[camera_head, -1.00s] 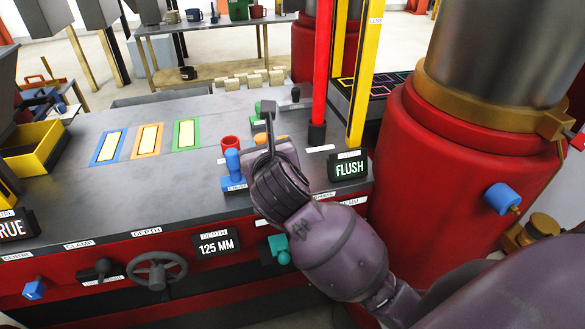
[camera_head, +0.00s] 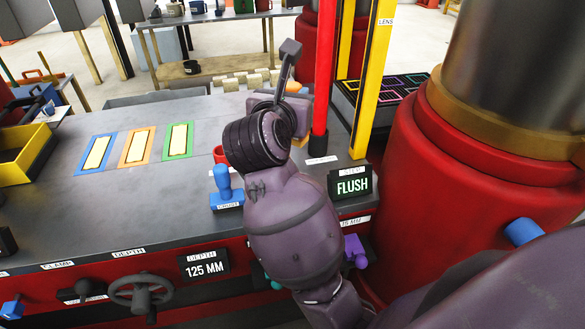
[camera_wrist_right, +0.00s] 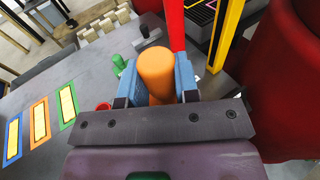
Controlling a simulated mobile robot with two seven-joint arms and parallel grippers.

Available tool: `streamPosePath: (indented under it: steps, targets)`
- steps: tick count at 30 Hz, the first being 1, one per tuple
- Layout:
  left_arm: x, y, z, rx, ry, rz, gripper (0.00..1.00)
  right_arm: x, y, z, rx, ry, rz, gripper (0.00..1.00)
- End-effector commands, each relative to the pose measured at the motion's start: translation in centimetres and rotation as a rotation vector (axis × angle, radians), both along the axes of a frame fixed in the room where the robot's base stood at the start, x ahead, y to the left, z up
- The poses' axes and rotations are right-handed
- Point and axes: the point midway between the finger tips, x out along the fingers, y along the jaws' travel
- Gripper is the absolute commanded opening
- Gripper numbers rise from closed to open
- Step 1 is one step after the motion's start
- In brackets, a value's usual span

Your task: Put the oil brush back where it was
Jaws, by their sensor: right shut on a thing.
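My right gripper (camera_wrist_right: 157,68) is shut on an upright-looking orange cylinder (camera_wrist_right: 155,75), which appears to be the oil brush's handle. Its blue fingers press on both sides of it. In the head view the gripper (camera_head: 290,95) is over the back right of the grey bench, beside the red post, and mostly hides the brush. The brush's lower end is hidden. A red cup (camera_wrist_right: 103,107) is on the bench left of the gripper, partly hidden. My left gripper is not in view.
A red post (camera_head: 325,70) and a yellow post (camera_head: 373,80) stand close on the right. A green peg (camera_wrist_right: 118,62) stands behind. The bench's left middle holds three flat framed plates.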

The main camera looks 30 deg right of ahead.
Motion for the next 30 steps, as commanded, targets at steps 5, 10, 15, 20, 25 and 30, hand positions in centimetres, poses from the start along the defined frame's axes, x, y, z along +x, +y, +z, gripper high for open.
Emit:
streamPosePath:
  steps: [5, 10, 15, 20, 25, 30]
  targets:
    - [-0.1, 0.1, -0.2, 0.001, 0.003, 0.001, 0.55, 0.0, -0.1, -4.1, -0.004, 0.006, 0.001, 0.00]
    - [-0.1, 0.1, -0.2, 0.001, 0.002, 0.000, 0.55, 0.0, 0.0, -7.6, -0.005, 0.005, 0.001, 0.00]
    - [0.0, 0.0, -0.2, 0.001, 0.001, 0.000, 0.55, 0.0, 0.0, -10.2, -0.002, 0.002, 0.001, 0.00]
    - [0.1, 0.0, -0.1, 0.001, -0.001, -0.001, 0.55, 0.0, 0.0, -11.1, -0.001, 0.000, 0.001, 0.00]
    - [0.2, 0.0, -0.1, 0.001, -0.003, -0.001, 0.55, 0.0, 0.0, -13.2, -0.003, 0.003, 0.003, 0.00]
    - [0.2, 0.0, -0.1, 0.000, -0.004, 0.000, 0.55, 0.0, 0.0, -15.0, -0.003, 0.000, 0.002, 0.00]
